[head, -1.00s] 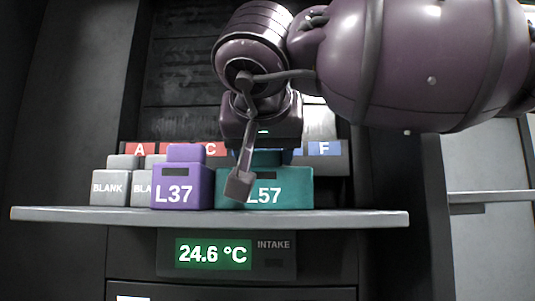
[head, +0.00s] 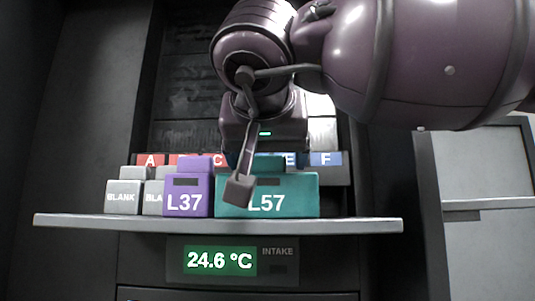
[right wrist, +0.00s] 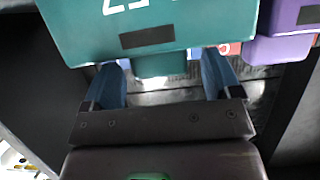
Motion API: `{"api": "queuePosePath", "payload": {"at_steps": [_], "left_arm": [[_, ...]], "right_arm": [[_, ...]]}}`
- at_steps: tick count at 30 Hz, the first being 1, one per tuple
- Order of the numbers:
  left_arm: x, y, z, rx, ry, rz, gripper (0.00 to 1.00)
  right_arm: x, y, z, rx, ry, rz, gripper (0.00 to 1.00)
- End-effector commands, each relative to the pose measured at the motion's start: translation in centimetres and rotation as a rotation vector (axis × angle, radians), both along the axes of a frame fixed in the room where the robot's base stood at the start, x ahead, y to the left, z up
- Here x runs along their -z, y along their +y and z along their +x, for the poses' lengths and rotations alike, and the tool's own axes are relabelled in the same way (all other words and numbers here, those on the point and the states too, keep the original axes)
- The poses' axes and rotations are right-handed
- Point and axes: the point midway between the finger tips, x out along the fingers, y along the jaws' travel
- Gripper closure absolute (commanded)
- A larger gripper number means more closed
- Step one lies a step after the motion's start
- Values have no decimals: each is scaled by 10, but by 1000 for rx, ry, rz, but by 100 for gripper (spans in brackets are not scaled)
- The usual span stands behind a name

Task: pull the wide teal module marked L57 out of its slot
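The wide teal module L57 (head: 296,195) stands upright on the grey shelf, its label facing me. In the right wrist view its body (right wrist: 215,22) fills the top, with a narrower teal handle block (right wrist: 160,66) below. My right gripper (head: 262,150) is over the module's top, partly hidden by my own arm. In the right wrist view its blue fingers (right wrist: 163,76) are spread, one on each side of the handle block, with gaps visible. My left gripper is not in view.
A purple module L37 (head: 187,202) stands close at the left of L57. Grey BLANK modules (head: 121,199) are further left. The shelf (head: 350,226) runs below them, and a 24.6 °C display (head: 220,261) sits under it. Lettered slot labels (head: 326,159) are behind.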

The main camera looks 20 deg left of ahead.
Motion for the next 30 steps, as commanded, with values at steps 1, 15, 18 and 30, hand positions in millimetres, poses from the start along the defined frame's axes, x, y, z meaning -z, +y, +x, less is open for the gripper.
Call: {"api": "queuePosePath", "payload": {"at_steps": [1, 15, 18, 30], "left_arm": [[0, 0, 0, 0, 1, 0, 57], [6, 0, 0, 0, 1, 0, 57], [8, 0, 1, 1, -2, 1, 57], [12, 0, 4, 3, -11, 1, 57]], "right_arm": [[0, 0, 0, 0, 0, 0, 15], [-8, -6, -20, -1, -2, 0, 15], [-15, -11, -36, -1, -2, 1, 15], [-38, -27, -89, 0, -1, 0, 15]]}}
